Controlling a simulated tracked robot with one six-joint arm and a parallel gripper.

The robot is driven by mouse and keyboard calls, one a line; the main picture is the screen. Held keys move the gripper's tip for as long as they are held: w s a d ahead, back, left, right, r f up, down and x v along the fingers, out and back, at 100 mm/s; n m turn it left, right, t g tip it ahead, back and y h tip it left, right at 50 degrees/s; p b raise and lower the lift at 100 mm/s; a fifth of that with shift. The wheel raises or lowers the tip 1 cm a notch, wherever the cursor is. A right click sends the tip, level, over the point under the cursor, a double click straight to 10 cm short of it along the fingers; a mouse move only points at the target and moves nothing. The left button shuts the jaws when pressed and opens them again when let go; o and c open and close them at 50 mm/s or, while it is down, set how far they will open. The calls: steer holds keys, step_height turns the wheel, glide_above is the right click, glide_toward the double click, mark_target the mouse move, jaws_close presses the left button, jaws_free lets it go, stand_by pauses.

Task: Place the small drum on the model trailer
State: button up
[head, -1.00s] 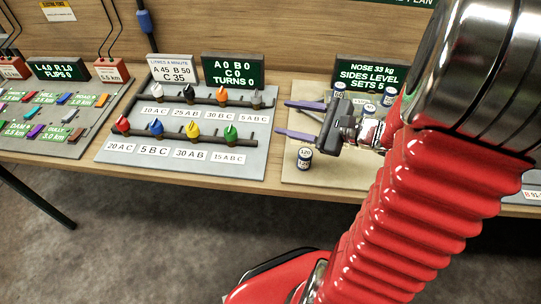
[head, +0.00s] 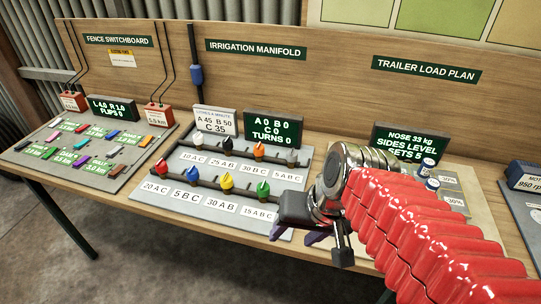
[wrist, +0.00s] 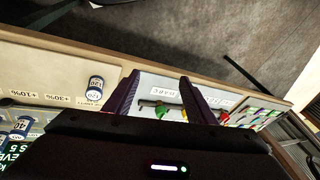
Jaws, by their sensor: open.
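My gripper (wrist: 160,76) is open, its two purple fingers apart with nothing held between them. In the head view my gripper (head: 314,238) is low at the bench's front edge, its fingers partly hidden. A small white-and-blue drum (wrist: 95,88) stands alone on the pale load-plan board, outside the left finger in the wrist view. My arm hides it in the head view. More such drums (wrist: 20,126) stand at the wrist view's lower left. Two drums show beyond my arm in the head view, one (head: 427,166) behind the other (head: 432,184). I cannot make out the model trailer.
The irrigation manifold board (head: 222,212), with coloured valve handles, lies left of my gripper. The fence switchboard (head: 85,150) is farther left. The trailer load sign (head: 408,147) stands behind my arm. Open floor (head: 190,275) lies before the bench.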

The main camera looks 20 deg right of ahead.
steer(key=r+n+t+h, duration=0.1)
steer(key=r, duration=0.1)
steer(key=d+r+n+t+h, duration=0.1)
steer(key=r+n, duration=0.1)
steer(key=shift+d, duration=0.15)
stand_by(1.2)
